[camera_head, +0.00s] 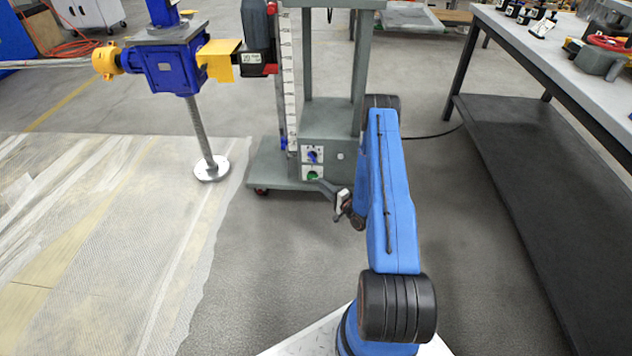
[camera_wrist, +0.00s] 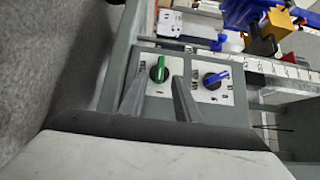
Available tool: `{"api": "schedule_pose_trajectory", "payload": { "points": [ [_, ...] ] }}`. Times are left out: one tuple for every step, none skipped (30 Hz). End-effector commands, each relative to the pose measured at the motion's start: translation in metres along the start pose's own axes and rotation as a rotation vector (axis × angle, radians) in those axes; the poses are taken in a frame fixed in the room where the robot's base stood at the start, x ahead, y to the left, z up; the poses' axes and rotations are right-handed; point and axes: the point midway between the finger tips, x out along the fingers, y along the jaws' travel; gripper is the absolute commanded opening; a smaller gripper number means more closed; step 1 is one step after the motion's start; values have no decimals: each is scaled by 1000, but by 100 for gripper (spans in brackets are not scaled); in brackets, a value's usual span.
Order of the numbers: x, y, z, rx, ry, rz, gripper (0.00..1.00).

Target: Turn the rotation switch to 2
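Two rotary switches sit on a grey control box (camera_head: 340,136). One has a blue knob (camera_head: 313,156) and the other, below it, has a green knob (camera_head: 312,175). In the wrist view the green knob (camera_wrist: 159,69) is on the left and the blue knob (camera_wrist: 216,79) on the right, each on a white plate with small markings I cannot read clearly. My gripper (camera_wrist: 160,74) is open, one finger on each side of the green knob in the picture. A gap shows on both sides; I cannot tell the remaining depth.
The box is on a grey wheeled stand (camera_head: 275,165) with a vertical scale (camera_head: 289,80). A blue screw jack (camera_head: 173,68) stands at the left. A workbench (camera_head: 545,55) with a dark lower shelf (camera_head: 530,150) is at the right.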

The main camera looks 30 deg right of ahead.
Motion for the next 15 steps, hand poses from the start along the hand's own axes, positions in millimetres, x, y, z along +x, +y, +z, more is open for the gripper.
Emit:
{"api": "schedule_pose_trajectory", "payload": {
  "points": [
    [10, 0, 1, -2, -3, -1, 30],
    [14, 0, 1, -2, -4, -1, 30],
    [20, 0, 1, -2, -2, -1, 30],
    [25, 0, 0, -2, -2, -2, 30],
    [29, 0, 1, -1, -2, -2, 30],
    [34, 0, 1, -1, -3, -1, 30],
    [37, 0, 1, -1, -2, 0, 30],
    [40, 0, 0, -2, -2, 0, 30],
    [44, 0, 0, -2, -1, 0, 30],
    [46, 0, 0, -2, -1, 0, 30],
    [48, 0, 0, -2, -1, -1, 30],
    [50, 0, 0, -1, -1, -1, 30],
    [51, 0, 0, -1, -1, -1, 30],
    [52, 0, 0, 0, -1, 0, 30],
    [52, 0, 0, 0, -1, 0, 30]
  ]
}}
